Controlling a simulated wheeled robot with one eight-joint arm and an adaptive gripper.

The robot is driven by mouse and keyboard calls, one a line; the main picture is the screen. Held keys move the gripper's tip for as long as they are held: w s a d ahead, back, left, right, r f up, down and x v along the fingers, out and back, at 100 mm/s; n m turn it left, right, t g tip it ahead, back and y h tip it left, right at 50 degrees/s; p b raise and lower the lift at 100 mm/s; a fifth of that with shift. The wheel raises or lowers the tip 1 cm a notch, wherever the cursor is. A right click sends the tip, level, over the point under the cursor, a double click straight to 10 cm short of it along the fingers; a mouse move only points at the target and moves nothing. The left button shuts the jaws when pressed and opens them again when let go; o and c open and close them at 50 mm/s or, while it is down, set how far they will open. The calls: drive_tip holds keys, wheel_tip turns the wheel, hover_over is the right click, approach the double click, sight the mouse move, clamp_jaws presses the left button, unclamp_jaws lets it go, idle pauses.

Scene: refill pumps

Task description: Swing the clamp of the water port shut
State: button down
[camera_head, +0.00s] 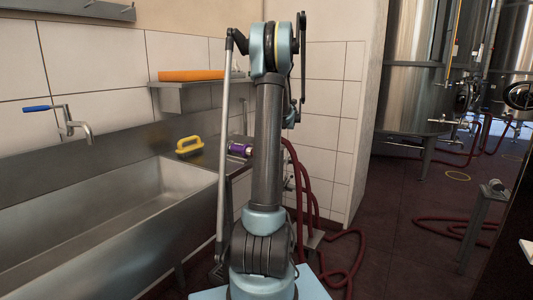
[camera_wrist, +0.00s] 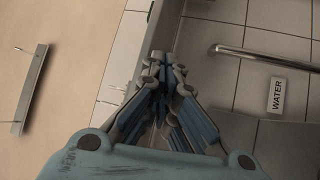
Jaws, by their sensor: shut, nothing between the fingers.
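In the wrist view my gripper (camera_wrist: 163,68) is shut and empty, its fingers meeting near the middle. A WATER label (camera_wrist: 276,96) is on the tiled wall to its right, turned on its side. A bare metal bar or pipe (camera_wrist: 262,58) runs above the label, apart from the fingers. I cannot make out the clamp of the water port in either view. In the head view my own arm stands in the middle and hides part of the wall; my gripper cannot be made out there.
A steel sink (camera_head: 115,215) with a blue-handled tap (camera_head: 72,124) fills the left. A yellow brush (camera_head: 189,145) lies on its back edge. A purple fitting (camera_head: 240,149) shows left of my arm. Red hoses (camera_head: 342,257) hang and coil on the floor. Steel tanks (camera_head: 415,75) stand right.

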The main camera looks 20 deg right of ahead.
drive_tip(key=d+f+n+g+y, duration=0.45)
drive_tip(key=f+n+y, duration=0.3)
drive_tip(key=f, duration=0.75)
drive_tip(key=d+f+n+g+y, duration=0.5)
drive_tip(key=f+n, duration=0.4)
drive_tip(key=f, duration=0.7)
drive_tip(key=w+a+f+n, duration=0.1)
drive_tip(key=w+a+f, duration=0.1)
drive_tip(key=w+a, duration=0.4)
drive_tip(key=shift+w+a+f, duration=0.3)
drive_tip(key=shift+w+a, duration=0.05)
drive_tip(key=shift+a, duration=1.05)
drive_tip(key=shift+t+y, duration=0.25)
drive_tip(key=shift+w+a+r, duration=0.15)
drive_tip(key=shift+a, duration=0.05)
